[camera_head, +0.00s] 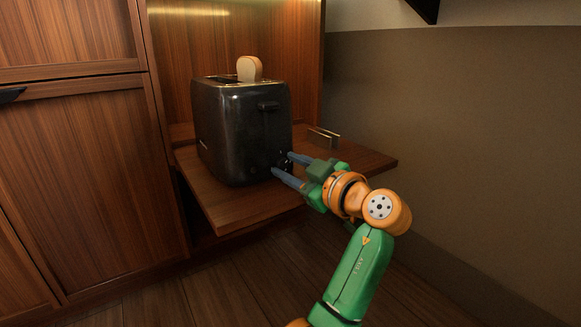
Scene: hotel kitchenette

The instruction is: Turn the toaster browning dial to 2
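The black toaster (235,130) stands on a wooden pull-out shelf, with a slice of bread (249,69) sticking up out of its top. Its lever (268,106) is high on the end face that is turned to the right. My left gripper (281,163) is at the lower part of that same face, where the dial area is. Its two blue-grey fingers are apart, one above and one below a small dark spot. The fingers and the dark finish hide the dial and its setting, and I cannot tell whether they touch it. My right gripper is not in view.
The wooden shelf (236,208) has bare room in front of the toaster and to its right. A small brass-edged holder (323,137) stands at the right rear. Wooden cabinet doors (85,180) are on the left, and a bare wall (460,130) is on the right.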

